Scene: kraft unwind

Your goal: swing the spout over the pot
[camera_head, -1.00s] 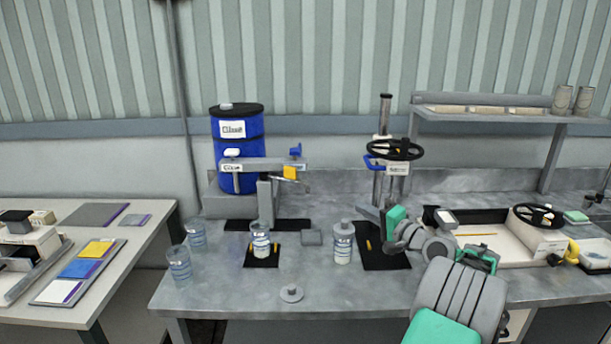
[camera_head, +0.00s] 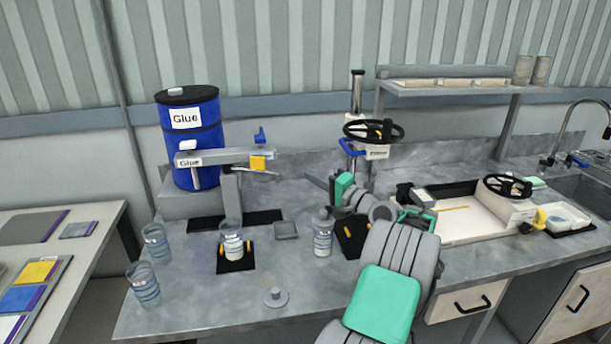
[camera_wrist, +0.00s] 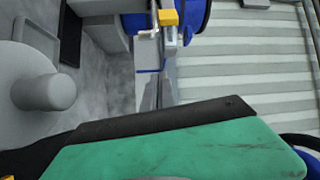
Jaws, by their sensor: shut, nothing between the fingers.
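The grey glue spout (camera_head: 225,156) is a long arm on a post in front of the blue glue drum (camera_head: 190,130). Its right end carries a yellow block (camera_head: 258,163) and a blue handle (camera_head: 260,135), and it points right. What looks like the pot, a clear jar with white contents (camera_head: 232,243), stands upright on a black mat in front of the post; the spout's right end is not over it. My gripper (camera_head: 314,181) is shut and empty, pointing left, right of the spout end and apart from it. The yellow block (camera_wrist: 168,17) also shows at the top of the wrist view.
A lidded jar (camera_head: 322,235) stands below my gripper. A handwheel press (camera_head: 373,133) is just behind my arm. Two clear cups (camera_head: 143,285) stand at the bench's left front. A grey disc (camera_head: 275,297) lies near the front edge. The space between gripper and spout looks clear.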

